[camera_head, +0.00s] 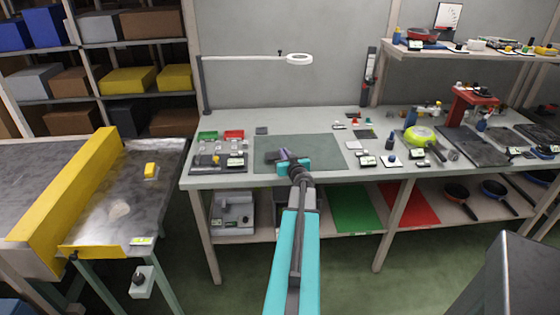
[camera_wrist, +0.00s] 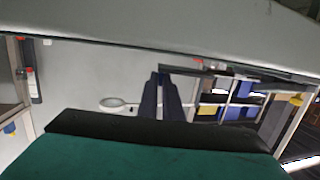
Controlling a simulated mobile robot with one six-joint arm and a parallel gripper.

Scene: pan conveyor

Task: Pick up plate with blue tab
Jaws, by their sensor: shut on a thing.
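My gripper (camera_head: 288,160) is low over the dark green mat (camera_head: 325,146) on the workbench, at the end of my teal arm. It is shut on a small grey thing (camera_head: 271,156) with a bluish-purple part showing beside the jaws. The thing is too small and too hidden to tell whether it is the plate with the blue tab. In the wrist view my two dark fingers (camera_wrist: 161,98) are close together. The held thing is not clear there. Whether it touches the mat cannot be told.
Small plates and parts lie right of the mat, near a yellow-green pan (camera_head: 419,135) and a red stand (camera_head: 474,97). A compartment tray (camera_head: 233,168) lies left of the mat. A ring lamp (camera_head: 299,59) overhangs the bench. A conveyor with a yellow guard (camera_head: 93,173) stands left.

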